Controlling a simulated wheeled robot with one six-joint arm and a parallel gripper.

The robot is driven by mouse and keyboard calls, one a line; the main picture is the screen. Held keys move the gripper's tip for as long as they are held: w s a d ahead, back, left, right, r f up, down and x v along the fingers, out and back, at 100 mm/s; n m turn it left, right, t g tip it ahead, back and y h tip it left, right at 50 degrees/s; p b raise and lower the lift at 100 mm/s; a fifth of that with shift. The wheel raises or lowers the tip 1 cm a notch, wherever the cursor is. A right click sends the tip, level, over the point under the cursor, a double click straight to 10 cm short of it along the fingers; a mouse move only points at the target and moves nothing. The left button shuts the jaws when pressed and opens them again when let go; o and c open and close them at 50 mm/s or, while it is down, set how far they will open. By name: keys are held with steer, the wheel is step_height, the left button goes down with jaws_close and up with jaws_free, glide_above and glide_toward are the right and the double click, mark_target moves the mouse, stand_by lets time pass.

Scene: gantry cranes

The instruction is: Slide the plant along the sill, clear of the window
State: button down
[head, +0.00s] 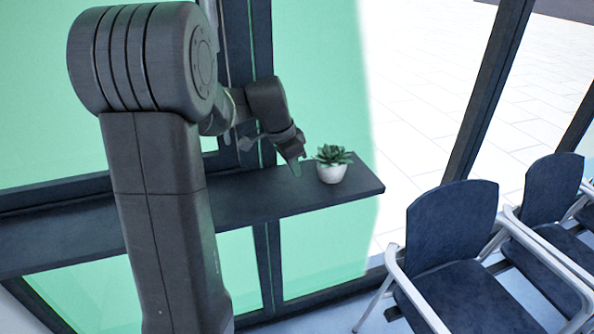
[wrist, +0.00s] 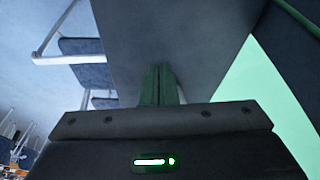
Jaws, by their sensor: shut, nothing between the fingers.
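The plant (head: 332,165), a small green succulent in a white round pot, stands upright on the dark sill (head: 255,196), near its right end. The window (head: 325,75) with its green-tinted pane is behind the sill. My gripper (head: 296,168) is just left of the pot, low over the sill, with its fingers shut and empty. I cannot tell whether it touches the pot. In the wrist view the shut fingers (wrist: 160,84) point over the grey sill surface (wrist: 180,35); the plant is not seen there.
Dark window posts (head: 262,40) rise behind the sill, close to my arm. Blue chairs with pale armrests (head: 450,235) stand right of the sill's free end. Bare sill shows left of my gripper, and a short bare stretch shows right of the pot.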

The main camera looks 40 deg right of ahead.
steer(key=v, duration=0.8)
steer(key=shift+d+r, duration=0.25)
steer(key=shift+r, duration=0.05)
steer(key=shift+s+f, duration=0.1)
